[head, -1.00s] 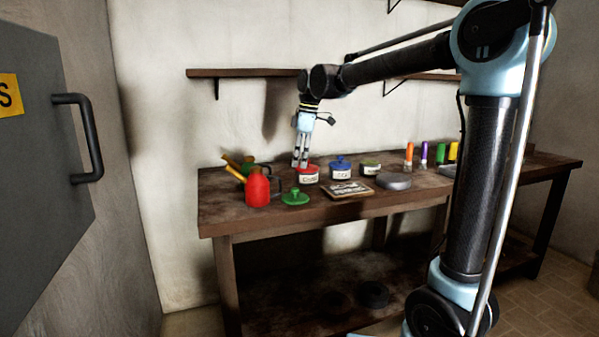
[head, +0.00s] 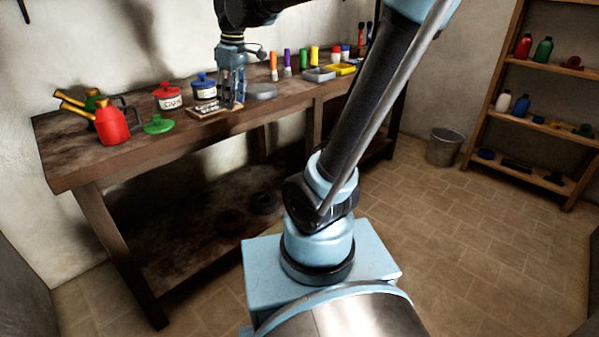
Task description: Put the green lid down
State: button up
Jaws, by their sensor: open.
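The green lid (head: 158,125) with its knob lies on the wooden workbench (head: 70,160), near the front edge and just right of the red oil can. My gripper (head: 236,104) is open and points down over the bench, well to the right of the lid. Its fingers are in front of the area beside the blue-lidded jar (head: 204,87), right of the printed plate (head: 208,110). I see nothing held between the fingers. A green-topped jar seen earlier is hidden behind the gripper.
A red oil can (head: 112,124) and a red-lidded jar (head: 168,97) stand near the lid. A grey dish (head: 262,91) and several coloured markers stand to the right. A metal bucket (head: 443,147) and a shelf rack (head: 530,120) are further right, beyond open tiled floor.

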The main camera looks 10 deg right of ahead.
jog(key=s+d+f+m+t+h, duration=0.1)
jog(key=s+d+f+m, duration=1)
jog(key=s+d+f, duration=0.5)
notch_tip(320, 180, down, 3)
jog(key=shift+s+d, duration=0.4)
jog(key=shift+w+f, duration=0.2)
jog(key=shift+w, duration=0.3)
